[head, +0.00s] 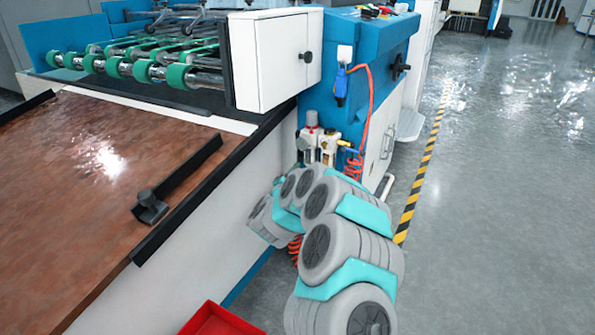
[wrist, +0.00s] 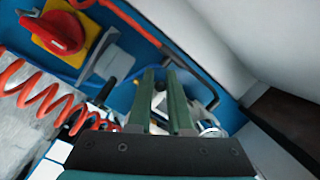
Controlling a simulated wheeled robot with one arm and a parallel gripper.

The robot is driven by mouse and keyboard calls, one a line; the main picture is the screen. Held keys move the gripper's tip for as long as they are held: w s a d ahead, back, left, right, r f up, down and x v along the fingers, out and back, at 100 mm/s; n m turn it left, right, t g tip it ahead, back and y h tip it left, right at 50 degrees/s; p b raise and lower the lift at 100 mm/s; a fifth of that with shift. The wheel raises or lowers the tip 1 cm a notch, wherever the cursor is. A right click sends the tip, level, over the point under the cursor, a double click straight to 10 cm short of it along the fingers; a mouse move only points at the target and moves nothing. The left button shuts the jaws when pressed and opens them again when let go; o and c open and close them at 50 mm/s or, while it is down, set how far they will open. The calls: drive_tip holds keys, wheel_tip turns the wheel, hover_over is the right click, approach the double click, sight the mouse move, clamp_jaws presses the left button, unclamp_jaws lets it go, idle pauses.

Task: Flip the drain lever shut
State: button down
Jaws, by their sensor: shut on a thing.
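In the wrist view, the two green fingers of my gripper (wrist: 161,76) reach down among the air fittings on the blue machine wall. They are closed on a small part in the narrow gap, which I take to be the drain lever; it is mostly hidden, so its angle cannot be told.
A coiled orange hose (wrist: 42,98) and a red rotary switch on a yellow plate (wrist: 60,32) lie left of the fingers. A white cabinet (head: 275,60) overhangs the area. A red bin (head: 218,322) stands below. The floor right of the striped line is free.

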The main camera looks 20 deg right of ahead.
drive_tip(key=shift+r, duration=0.1)
drive_tip(key=c, duration=0.8)
unclamp_jaws()
drive_tip(key=shift+c, duration=0.2)
drive_tip(key=shift+s, duration=0.1)
drive_tip(key=v, duration=0.7)
drive_tip(key=shift+s+a, duration=0.15)
drive_tip(key=shift+s, duration=0.1)
